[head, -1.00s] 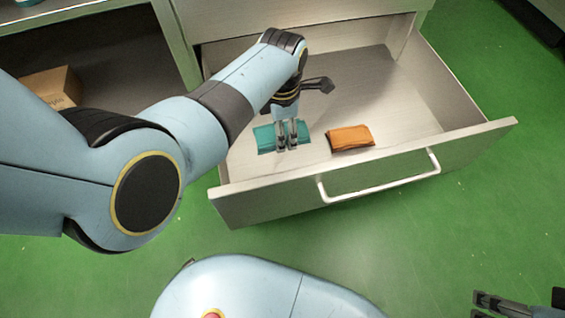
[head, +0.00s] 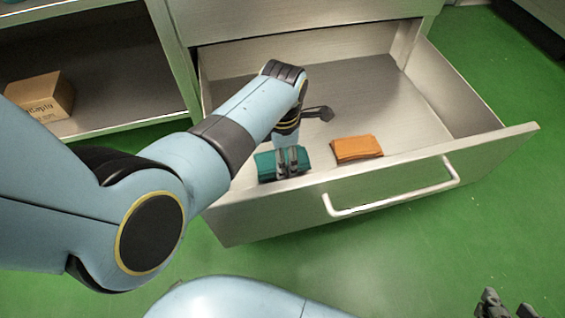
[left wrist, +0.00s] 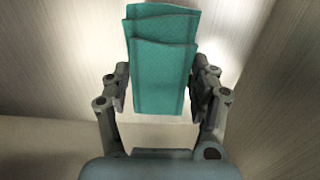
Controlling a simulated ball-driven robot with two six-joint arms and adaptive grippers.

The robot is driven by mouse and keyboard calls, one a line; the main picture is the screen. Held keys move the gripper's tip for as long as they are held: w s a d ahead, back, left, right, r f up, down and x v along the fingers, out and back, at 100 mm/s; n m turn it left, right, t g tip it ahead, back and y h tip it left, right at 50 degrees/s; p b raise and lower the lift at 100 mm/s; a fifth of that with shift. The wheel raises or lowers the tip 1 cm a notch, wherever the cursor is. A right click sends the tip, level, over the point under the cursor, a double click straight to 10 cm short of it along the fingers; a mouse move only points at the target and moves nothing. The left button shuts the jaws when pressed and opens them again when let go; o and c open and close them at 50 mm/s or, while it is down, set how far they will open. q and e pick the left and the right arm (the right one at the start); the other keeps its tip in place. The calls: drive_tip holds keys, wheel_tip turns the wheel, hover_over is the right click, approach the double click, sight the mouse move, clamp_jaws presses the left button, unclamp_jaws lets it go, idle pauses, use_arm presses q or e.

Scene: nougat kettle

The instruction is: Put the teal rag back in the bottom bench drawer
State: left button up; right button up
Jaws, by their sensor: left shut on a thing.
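The teal rag (head: 266,168) is a folded bundle inside the open bottom drawer (head: 420,172), close behind its front panel. My left gripper (head: 288,160) points down into the drawer and is shut on the rag. In the left wrist view the teal rag (left wrist: 162,75) sits between the two fingers (left wrist: 160,92), with its folded layers showing. I cannot tell whether the rag touches the drawer floor. My right gripper (head: 508,306) is at the bottom right edge, outside the drawer, partly cut off, with its fingers apart and empty.
A folded orange cloth (head: 357,148) lies in the drawer to the right of the rag. The drawer floor behind both is largely clear. A cardboard box (head: 42,97) stands on the open shelf at left. Green floor (head: 430,250) lies in front of the drawer.

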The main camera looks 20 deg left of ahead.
use_arm(q)
drive_tip(key=shift+s+f+b, duration=0.15)
drive_tip(key=shift+f+b, duration=0.15)
drive_tip(key=shift+f, duration=0.5)
drive_tip(key=shift+f+b, duration=0.45)
drive_tip(key=shift+b, duration=0.05)
use_arm(e)
drive_tip(key=t, duration=0.3)
drive_tip(key=shift+s+a+f, duration=0.1)
drive_tip(key=shift+s+a, duration=0.2)
drive_tip(key=shift+s, duration=0.05)
use_arm(q)
drive_tip(key=shift+f, duration=0.15)
drive_tip(key=o, duration=1.1)
use_arm(e)
drive_tip(key=shift+w+r, duration=0.3)
drive_tip(key=shift+r, duration=0.05)
drive_tip(key=shift+f, duration=0.1)
